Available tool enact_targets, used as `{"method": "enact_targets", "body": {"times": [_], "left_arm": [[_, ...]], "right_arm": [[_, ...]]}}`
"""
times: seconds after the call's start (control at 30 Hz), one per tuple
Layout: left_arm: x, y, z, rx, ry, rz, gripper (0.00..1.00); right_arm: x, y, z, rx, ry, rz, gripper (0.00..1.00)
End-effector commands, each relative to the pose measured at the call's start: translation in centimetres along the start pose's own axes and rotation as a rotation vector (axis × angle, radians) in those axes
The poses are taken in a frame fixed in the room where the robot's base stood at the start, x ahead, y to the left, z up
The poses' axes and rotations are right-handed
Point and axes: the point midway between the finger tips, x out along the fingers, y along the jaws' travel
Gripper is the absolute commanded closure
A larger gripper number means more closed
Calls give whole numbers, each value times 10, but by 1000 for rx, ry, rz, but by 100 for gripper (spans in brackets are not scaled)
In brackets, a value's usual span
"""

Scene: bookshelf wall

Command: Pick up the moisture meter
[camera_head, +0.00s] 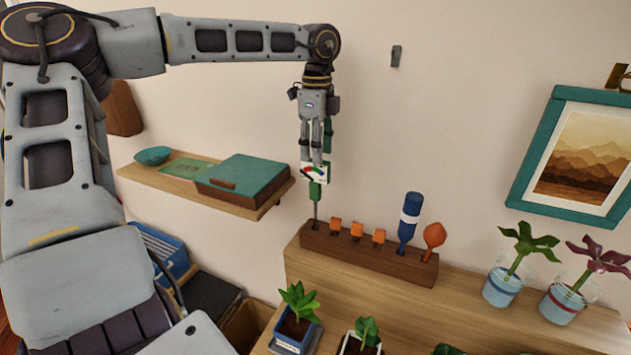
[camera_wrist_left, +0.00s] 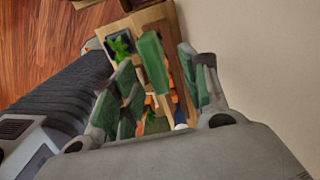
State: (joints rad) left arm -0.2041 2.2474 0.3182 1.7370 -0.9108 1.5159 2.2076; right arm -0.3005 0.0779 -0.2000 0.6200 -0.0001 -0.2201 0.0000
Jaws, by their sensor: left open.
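The moisture meter (camera_head: 316,188) has a green body, a white dial face with a coloured scale and a thin probe. It stands upright at the left end of a dark wooden rack (camera_head: 345,250), its probe going down into the rack. My left gripper (camera_head: 314,158) points down from above, its fingers at the meter's head. In the left wrist view the gripper (camera_wrist_left: 162,88) is open, and the meter's green body (camera_wrist_left: 153,62) shows between the fingers. I cannot tell if they touch it. My right gripper is not in view.
The rack also holds several orange-handled tools (camera_head: 357,230), a blue-and-white tool (camera_head: 409,218) and an orange bulb (camera_head: 433,236). A wall shelf with a teal-lidded box (camera_head: 245,178) is to the left. Potted plants (camera_head: 298,318) and glass jars (camera_head: 503,285) stand nearby.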

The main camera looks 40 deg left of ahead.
Motion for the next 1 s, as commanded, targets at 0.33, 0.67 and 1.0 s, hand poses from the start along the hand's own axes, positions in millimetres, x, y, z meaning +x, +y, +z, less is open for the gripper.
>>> {"method": "enact_targets", "body": {"times": [0.33,0.67,1.0], "left_arm": [[13,0,0,1,0,-1,55],[16,1,0,1,1,1,55],[42,6,0,1,2,2,55]], "right_arm": [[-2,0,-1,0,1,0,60],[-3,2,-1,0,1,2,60],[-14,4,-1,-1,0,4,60]]}}
